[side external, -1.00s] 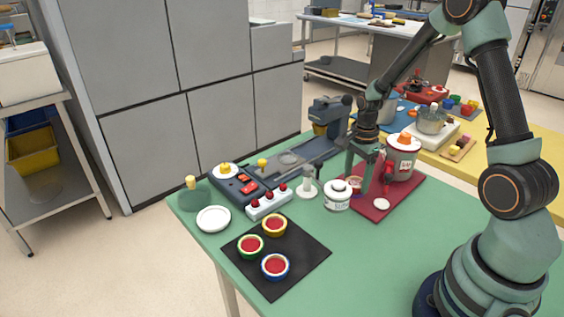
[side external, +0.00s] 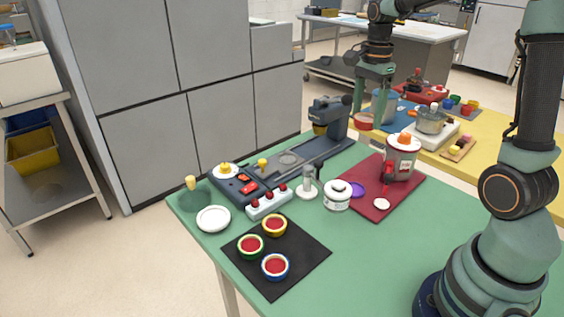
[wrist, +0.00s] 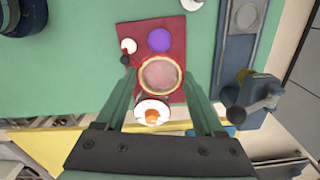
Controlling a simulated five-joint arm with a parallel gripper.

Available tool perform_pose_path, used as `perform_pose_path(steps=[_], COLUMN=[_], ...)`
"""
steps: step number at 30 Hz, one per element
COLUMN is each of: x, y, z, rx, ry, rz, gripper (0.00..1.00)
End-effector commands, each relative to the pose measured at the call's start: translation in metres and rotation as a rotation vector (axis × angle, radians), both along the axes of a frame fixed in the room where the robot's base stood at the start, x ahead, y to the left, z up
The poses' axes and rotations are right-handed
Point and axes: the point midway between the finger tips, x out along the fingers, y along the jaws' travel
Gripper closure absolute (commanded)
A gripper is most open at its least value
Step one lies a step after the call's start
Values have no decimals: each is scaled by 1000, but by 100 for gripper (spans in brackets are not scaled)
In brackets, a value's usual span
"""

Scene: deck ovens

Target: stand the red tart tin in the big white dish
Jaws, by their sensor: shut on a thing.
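My gripper (side external: 375,118) is shut on a tart tin (side external: 364,121) and holds it high in the air, past the far side of the green table. The tin's side looks reddish in the side view. In the wrist view the tin (wrist: 160,76) sits between the fingertips, with a pale golden rim and a pinkish inside. The big white dish (side external: 213,219) lies empty at the table's left corner, far from my gripper. I do not see that dish in the wrist view.
A black mat (side external: 296,262) holds three red-filled tins. A dark red mat (side external: 384,213) carries a purple disc (side external: 357,189), a small white dish (side external: 381,204) and a canister (side external: 401,160). A white jar (side external: 337,196) and red-knobbed block (side external: 269,204) stand between the mats.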

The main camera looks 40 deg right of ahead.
Motion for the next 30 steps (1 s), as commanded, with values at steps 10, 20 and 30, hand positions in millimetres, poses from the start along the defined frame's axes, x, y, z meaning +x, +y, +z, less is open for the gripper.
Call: perform_pose_path(steps=[10, 20, 30], x=[77, 146, 163], y=[68, 191, 309], z=[-17, -63, -111], rx=[1, 0, 0], ry=[4, 2, 0], rz=[116, 257, 370], gripper=[96, 96, 96])
